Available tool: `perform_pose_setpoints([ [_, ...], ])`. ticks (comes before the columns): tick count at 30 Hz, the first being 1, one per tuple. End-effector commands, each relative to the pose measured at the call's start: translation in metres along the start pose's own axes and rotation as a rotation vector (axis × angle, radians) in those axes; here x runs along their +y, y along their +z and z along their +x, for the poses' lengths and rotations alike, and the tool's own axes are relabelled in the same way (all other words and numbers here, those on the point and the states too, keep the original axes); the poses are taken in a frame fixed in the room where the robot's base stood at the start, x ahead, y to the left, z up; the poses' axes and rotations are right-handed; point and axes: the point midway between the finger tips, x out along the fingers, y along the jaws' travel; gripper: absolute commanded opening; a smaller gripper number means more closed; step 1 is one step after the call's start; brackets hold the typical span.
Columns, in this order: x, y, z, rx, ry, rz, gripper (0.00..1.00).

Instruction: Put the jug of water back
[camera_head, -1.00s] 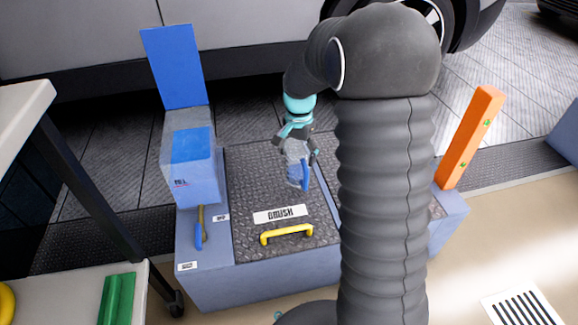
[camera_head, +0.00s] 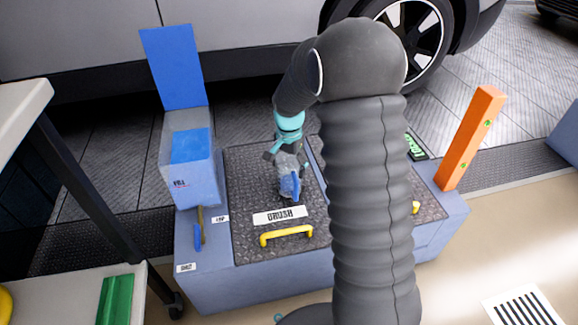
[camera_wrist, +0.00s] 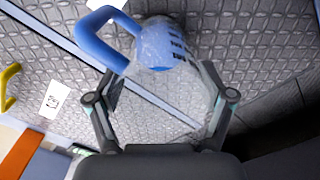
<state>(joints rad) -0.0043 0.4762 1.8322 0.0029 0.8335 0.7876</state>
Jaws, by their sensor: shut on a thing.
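The jug of water (camera_head: 289,187) is a small clear jug with a blue handle and a blue patch. My gripper (camera_head: 287,156) is shut on it and points down over the dark lid marked BRUSH. In the wrist view the jug (camera_wrist: 160,45) sits between the two fingers of my gripper (camera_wrist: 163,88), with its blue handle out to the left. The jug's water level and any gap between its base and the lid cannot be told.
The blue unit has a clear tank marked FILL (camera_head: 187,165) with a raised blue flap (camera_head: 174,66). A yellow handle (camera_head: 287,235) is on the BRUSH lid. An orange post (camera_head: 470,137) stands at right, a car behind, a white table (camera_head: 70,290) at left.

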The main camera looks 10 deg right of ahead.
Motion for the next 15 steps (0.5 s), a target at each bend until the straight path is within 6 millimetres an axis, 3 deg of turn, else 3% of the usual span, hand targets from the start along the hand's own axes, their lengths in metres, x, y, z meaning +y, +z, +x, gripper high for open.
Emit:
perform_pose_setpoints([
  [2,-0.0001,-0.0001,0.0025,0.0,0.0,0.0,0.21],
  [3,0.0001,0.0001,0.0028,0.0,0.0,0.0,0.85],
  [5,0.0002,0.0001,0.0025,0.0,0.0,0.0,1.0],
  [15,0.0001,0.0001,0.0017,0.0,0.0,0.0,1.0],
])
